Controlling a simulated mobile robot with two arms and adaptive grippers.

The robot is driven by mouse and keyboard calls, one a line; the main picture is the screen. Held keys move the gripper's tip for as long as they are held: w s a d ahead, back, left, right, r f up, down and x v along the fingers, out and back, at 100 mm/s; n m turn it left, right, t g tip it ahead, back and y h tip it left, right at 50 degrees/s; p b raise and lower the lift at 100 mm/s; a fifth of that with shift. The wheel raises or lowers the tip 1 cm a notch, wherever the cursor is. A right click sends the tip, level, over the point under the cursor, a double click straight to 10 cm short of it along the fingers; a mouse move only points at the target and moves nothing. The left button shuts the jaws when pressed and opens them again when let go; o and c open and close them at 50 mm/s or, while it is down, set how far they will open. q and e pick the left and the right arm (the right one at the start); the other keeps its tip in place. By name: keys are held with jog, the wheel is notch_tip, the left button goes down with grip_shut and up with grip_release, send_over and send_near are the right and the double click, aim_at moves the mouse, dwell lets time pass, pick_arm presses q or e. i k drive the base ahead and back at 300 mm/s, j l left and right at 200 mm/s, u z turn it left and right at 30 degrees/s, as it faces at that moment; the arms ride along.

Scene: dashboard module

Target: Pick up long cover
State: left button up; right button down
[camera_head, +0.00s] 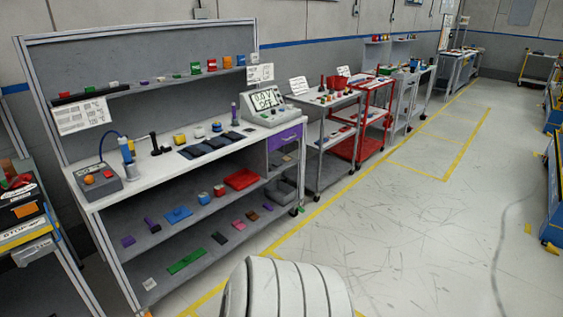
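I cannot tell for sure which part is the long cover. Several dark flat pieces (210,144) lie side by side on the white top of the workbench (122,188) at the left. A long flat green piece (186,262) lies on its bottom shelf. Neither of my grippers is in view.
The workbench also holds a grey box with a red button (97,181), a display unit (269,108) and a red tray (242,179) on a lower shelf. A grey cart (325,105) and a red cart (372,110) stand beyond. The floor (420,240) at the right is clear.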

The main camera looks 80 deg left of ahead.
aim_at(192, 257)
jog(key=u, duration=3.6)
jog(key=z, duration=4.05)
jog(key=u, duration=3.65)
